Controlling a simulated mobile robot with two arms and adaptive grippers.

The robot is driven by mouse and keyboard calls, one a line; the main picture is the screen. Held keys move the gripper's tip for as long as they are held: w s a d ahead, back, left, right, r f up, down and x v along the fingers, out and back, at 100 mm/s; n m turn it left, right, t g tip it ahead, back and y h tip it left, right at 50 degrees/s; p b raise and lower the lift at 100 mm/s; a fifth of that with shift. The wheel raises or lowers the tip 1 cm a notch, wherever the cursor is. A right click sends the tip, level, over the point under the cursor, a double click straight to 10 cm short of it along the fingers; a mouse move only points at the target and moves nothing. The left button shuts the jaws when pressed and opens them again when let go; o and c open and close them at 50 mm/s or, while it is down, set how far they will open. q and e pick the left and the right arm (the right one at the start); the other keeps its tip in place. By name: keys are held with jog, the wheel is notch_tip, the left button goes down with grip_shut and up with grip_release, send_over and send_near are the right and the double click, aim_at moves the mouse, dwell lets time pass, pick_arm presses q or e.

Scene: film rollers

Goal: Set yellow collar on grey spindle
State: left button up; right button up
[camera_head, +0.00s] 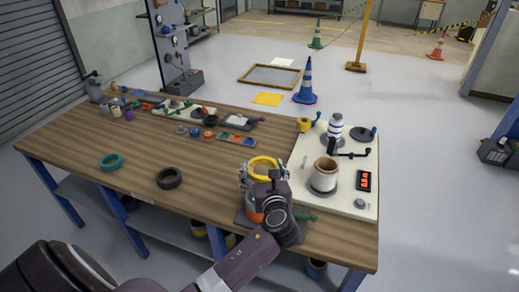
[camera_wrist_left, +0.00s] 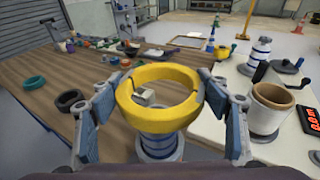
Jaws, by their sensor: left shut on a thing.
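The yellow collar (camera_head: 264,160) is a thick ring, held level between the fingers of my left gripper (camera_head: 264,173). In the left wrist view the collar (camera_wrist_left: 158,110) fills the middle, with a finger pressed on each side. A grey spindle with blue and white bands (camera_wrist_left: 160,146) stands directly below it. A small pale block (camera_wrist_left: 145,96), perhaps the spindle's top, shows through the ring. I cannot tell whether the collar is around the spindle or just above it. In the head view my gripper and wrist hide most of that spindle. My right gripper is not in view.
A white panel (camera_head: 300,165) on the right of the wooden table bears a tan-rimmed cup (camera_head: 324,176), a blue-banded post (camera_head: 335,128) and a crank. A teal ring (camera_head: 111,161) and a black ring (camera_head: 169,178) lie at left. The table between is clear.

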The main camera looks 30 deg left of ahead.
pick_arm(q)
jog(key=shift+w+a+f+p, duration=0.1)
jog(key=shift+w+a+p, duration=0.05)
jog(key=shift+a, duration=0.4)
jog(key=shift+w+a+f+p, duration=0.1)
jog(key=shift+w+a+p, duration=0.05)
jog(key=shift+a, duration=0.35)
jog(key=shift+w+d+f+y+b, duration=0.1)
jog(key=shift+d+f+y+b, duration=0.1)
jog(key=shift+f+y+b, duration=0.2)
jog(key=shift+a+f+b, duration=0.1)
jog(key=shift+f+b, duration=0.3)
jog(key=shift+b, duration=0.2)
jog(key=shift+f+b, duration=0.9)
jog(key=shift+b, duration=0.25)
jog(key=shift+f+b, duration=0.95)
jog(key=shift+b, duration=0.25)
jog(key=shift+f+b, duration=0.65)
jog(key=shift+b, duration=0.2)
notch_tip(320, 180, down, 6)
jog(key=b, duration=0.2)
jog(key=shift+b, duration=0.3)
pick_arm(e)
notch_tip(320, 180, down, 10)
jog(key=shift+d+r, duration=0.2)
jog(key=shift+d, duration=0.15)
